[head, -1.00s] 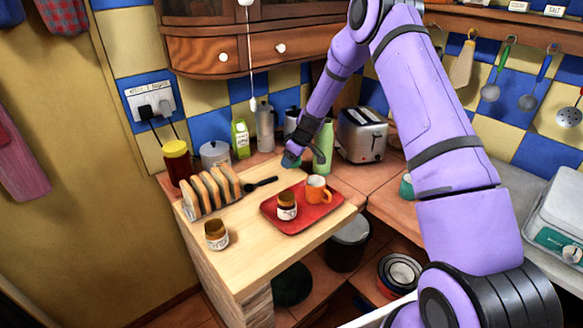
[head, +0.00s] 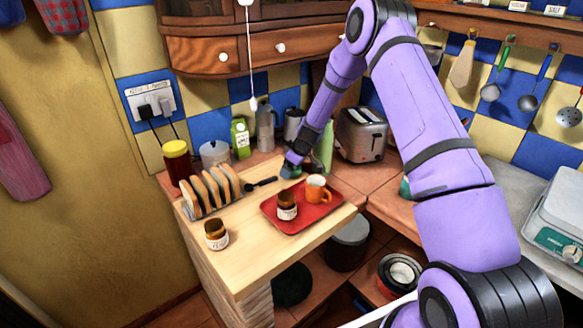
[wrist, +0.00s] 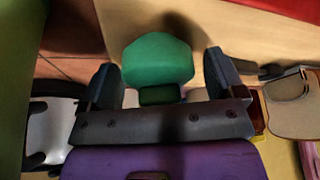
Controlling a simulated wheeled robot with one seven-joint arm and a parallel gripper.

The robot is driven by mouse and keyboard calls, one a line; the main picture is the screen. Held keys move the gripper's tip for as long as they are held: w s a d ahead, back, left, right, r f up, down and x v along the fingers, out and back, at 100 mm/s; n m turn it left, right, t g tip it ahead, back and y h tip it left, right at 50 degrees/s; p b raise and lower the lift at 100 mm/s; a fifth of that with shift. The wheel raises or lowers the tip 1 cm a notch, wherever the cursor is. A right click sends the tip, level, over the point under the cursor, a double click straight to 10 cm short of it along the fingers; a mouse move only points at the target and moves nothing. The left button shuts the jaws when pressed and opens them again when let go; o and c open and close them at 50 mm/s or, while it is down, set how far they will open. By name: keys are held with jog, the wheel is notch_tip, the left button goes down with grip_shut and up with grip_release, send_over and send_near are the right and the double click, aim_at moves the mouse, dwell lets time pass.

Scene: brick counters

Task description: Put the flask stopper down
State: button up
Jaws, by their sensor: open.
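The flask stopper (wrist: 157,60) is a green, rounded-topped piece with a narrower darker green part below, seen in the wrist view. It lies between the two fingers of my gripper (wrist: 160,78), which are open with a gap on each side of it. It sits over the edge region of the pale wooden board (wrist: 228,38); whether it touches the board is hard to tell. In the head view my gripper (head: 290,170) is low at the back right corner of the board (head: 250,262), and the stopper is mostly hidden by it. A green bottle (head: 326,148) stands just behind.
A red tray (head: 298,222) with an orange mug (head: 317,189) and a jar (head: 286,206) is close in front of my gripper. A black utensil (head: 260,183) and toast rack (head: 212,190) are left. The toaster (head: 361,134) stands right.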

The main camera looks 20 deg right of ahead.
jog(key=v, duration=0.8)
jog(key=shift+a+r, duration=0.15)
jog(key=s+a+r+m, duration=0.1)
jog(key=s+r, duration=0.5)
jog(key=r, duration=0.3)
jog(key=s+a+r+m+h, duration=0.1)
jog(key=s+a+r, duration=0.1)
jog(key=s+r, duration=0.5)
jog(key=s+a+r+m, duration=0.1)
jog(key=s+r, duration=0.3)
jog(key=r, duration=0.7)
jog(key=s+r+m+t+h, duration=0.1)
jog(key=s+r+m, duration=0.1)
jog(key=s, duration=1.2)
jog(key=s+r+m+h, duration=0.1)
jog(key=s+r+m, duration=0.2)
jog(key=s, duration=1.2)
notch_tip(320, 180, up, 2)
jog(key=shift+s+r+t, duration=0.15)
jog(key=shift+s+t, duration=0.05)
jog(key=shift+t, duration=0.2)
